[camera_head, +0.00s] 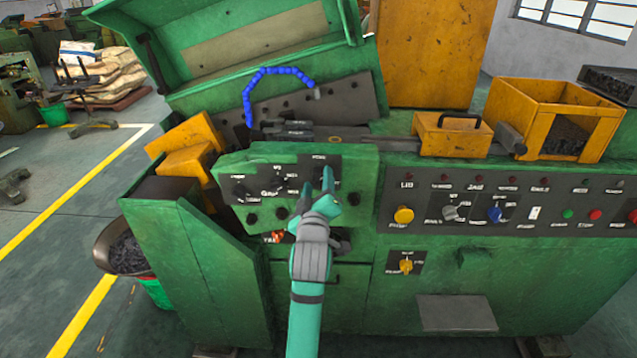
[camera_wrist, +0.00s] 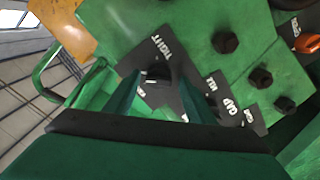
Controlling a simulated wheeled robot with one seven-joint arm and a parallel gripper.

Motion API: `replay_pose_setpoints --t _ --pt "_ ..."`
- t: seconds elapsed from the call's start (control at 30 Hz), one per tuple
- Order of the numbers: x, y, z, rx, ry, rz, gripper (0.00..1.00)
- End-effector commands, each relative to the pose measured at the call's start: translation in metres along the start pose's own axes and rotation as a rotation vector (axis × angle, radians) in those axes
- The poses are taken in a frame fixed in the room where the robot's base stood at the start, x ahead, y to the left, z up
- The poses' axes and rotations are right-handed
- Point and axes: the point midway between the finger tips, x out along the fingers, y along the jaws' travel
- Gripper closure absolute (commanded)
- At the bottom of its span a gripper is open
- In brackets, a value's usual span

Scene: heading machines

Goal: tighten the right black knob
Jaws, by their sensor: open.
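The right black knob (camera_wrist: 157,73) shows in the wrist view on a dark plate marked TIGHT. It lies between the two fingertips of my open gripper (camera_wrist: 160,82); I cannot tell whether either finger touches it. In the head view my gripper (camera_head: 319,183) is at the right part of the green control box (camera_head: 352,160) and hides that knob. A left black knob (camera_head: 240,190) sits on the same box on another dark plate.
Several black hex knobs, one of them (camera_wrist: 225,42) near the plate, stick out below the plates. An orange knob (camera_head: 277,237) is lower down. A button panel (camera_head: 470,225) is to the right, with a yellow box (camera_head: 452,133) above it.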

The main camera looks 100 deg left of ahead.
Motion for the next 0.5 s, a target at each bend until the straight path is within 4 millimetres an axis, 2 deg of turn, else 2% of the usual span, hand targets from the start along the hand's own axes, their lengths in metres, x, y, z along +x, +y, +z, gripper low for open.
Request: replay_pose_setpoints --t 0.37,0.43,0.5 --pt "0.0062 0.0023 0.0028 0.001 -0.004 0.003 0.5" --pt "0.0061 0.0023 0.0027 0.001 -0.004 0.003 0.62" --pt "0.0061 0.0021 0.0026 0.001 -0.003 0.003 0.79"
